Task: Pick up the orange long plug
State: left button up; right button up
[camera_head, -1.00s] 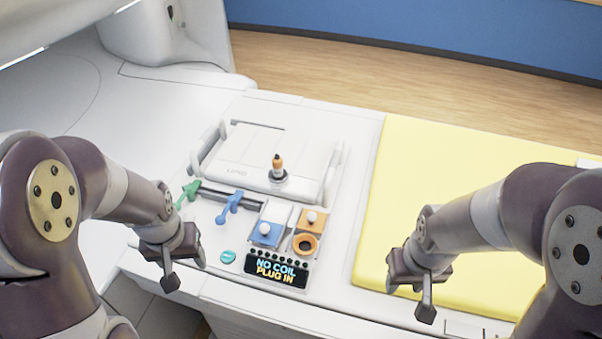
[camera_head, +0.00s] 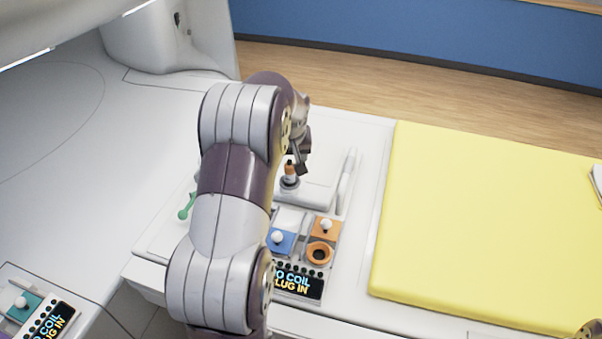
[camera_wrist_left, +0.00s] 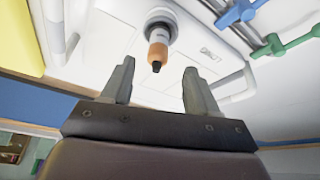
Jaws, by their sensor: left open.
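The orange long plug (camera_head: 290,171) stands upright in a grey round base on the white panel. It has an orange body and a dark tip. My left gripper (camera_head: 300,158) is just above and behind the plug, partly hidden by my left arm. In the left wrist view, the plug (camera_wrist_left: 158,46) lies ahead of the open, empty fingers of the left gripper (camera_wrist_left: 160,80), roughly centred between them and not touched. My right gripper is out of the head view; only a bit of my right arm shows at the bottom right corner.
A green lever (camera_head: 187,207) stands left of my arm; a blue lever (camera_wrist_left: 238,12) shows in the wrist view. A blue block (camera_head: 281,240), an orange block (camera_head: 326,227) and an orange ring (camera_head: 319,252) sit by the display (camera_head: 298,284). A yellow mat (camera_head: 480,230) lies right.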

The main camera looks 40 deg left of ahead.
aim_at(289, 160)
pick_arm(q)
jog(key=p+x, duration=0.2)
jog(key=x, duration=0.6)
jog(key=shift+w+f, duration=0.2)
jog(key=shift+f, duration=0.1)
jog(key=shift+s+r, duration=0.1)
jog(key=c, duration=0.5)
grip_shut()
jog(key=shift+r, duration=0.15)
jog(key=shift+r, duration=0.3)
notch_tip(289, 160, up, 3)
jog(key=shift+f+b, duration=0.1)
jog(key=shift+b, duration=0.6)
jog(key=w+d+r+b, duration=0.2)
jog(key=d+r, duration=0.5)
jog(key=d, duration=0.4)
jog(key=shift+d+r+b, duration=0.2)
jog(key=shift+d+b, duration=0.1)
jog(key=shift+b, duration=0.05)
